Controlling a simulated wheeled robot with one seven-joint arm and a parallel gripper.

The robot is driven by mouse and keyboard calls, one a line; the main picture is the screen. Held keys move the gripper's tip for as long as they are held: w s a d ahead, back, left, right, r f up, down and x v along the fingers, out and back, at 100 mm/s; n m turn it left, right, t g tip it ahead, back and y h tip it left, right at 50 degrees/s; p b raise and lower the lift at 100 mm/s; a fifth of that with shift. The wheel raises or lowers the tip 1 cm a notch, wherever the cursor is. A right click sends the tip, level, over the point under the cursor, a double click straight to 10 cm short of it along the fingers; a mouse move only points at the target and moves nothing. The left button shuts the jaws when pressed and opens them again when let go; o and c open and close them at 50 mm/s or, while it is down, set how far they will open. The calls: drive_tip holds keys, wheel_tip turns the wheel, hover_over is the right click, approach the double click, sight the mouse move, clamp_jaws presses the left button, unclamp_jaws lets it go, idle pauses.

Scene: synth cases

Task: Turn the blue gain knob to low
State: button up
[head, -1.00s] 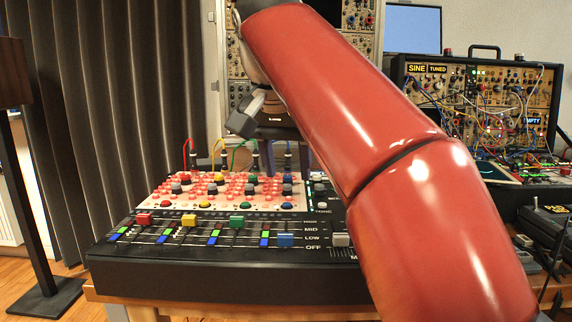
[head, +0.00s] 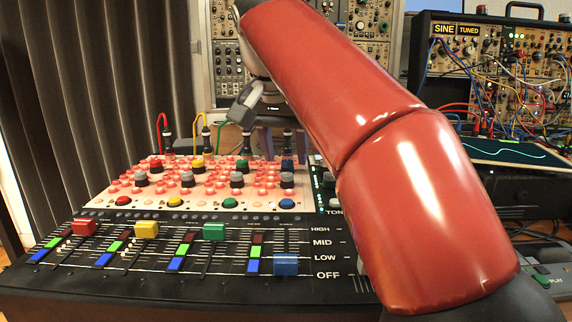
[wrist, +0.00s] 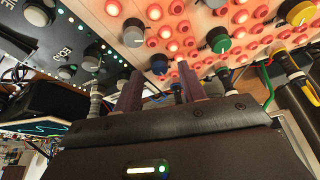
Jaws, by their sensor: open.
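The blue gain knob (head: 287,166) is the small blue-topped knob at the right end of the coloured row on the pale, red-lit panel (head: 105,200). In the wrist view the blue knob (wrist: 159,65) is just beyond my fingertips and between them. My gripper (head: 283,148) is open, its two dark purple fingers on either side of the knob's column. In the wrist view my gripper (wrist: 160,72) shows nothing held between the fingers. I cannot tell whether either finger touches the knob. Its pointer mark is too small to read.
A grey knob (head: 287,181) and a blue button (head: 287,203) lie in front of the blue knob. A green knob (head: 242,166) is to its left. Cable plugs (head: 247,143) stand behind the row. A blue slider (head: 285,264) sits near LOW on the front mixer.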

drive_tip(key=shift+x, duration=0.75)
clamp_jaws()
